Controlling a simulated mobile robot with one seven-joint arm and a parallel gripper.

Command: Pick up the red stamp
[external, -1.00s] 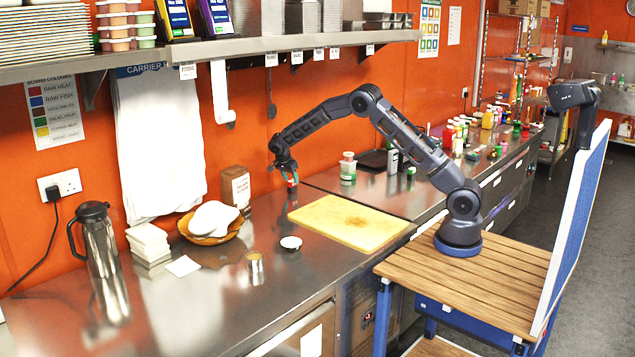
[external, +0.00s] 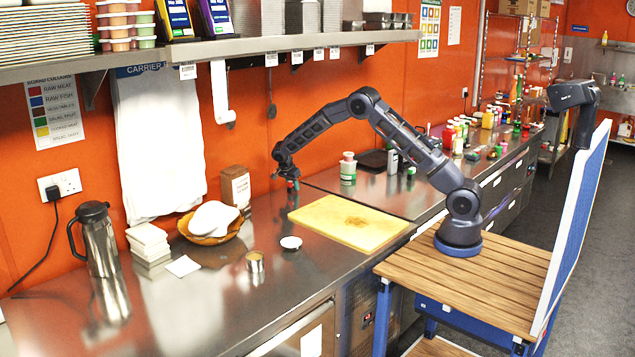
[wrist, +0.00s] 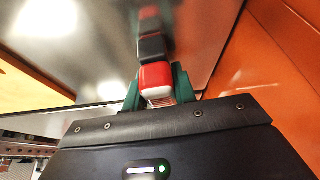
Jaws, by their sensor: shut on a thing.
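The red stamp (wrist: 155,76) is in the wrist view, with a red and whitish body and a dark part beyond it over the steel counter. My gripper (wrist: 157,84) has its green fingers on both sides of the stamp and is shut on it. In the external view my gripper (external: 292,184) is low at the back of the counter, behind the yellow cutting board. The stamp is only a tiny reddish patch there. I cannot tell whether it touches the counter.
The yellow cutting board (external: 349,222) lies in front of my gripper. A brown box (external: 236,187) stands to the left, and a pinkish-capped bottle (external: 348,168) to the right. The orange wall (external: 300,108) is close behind. A small white dish (external: 291,243) sits nearer the front.

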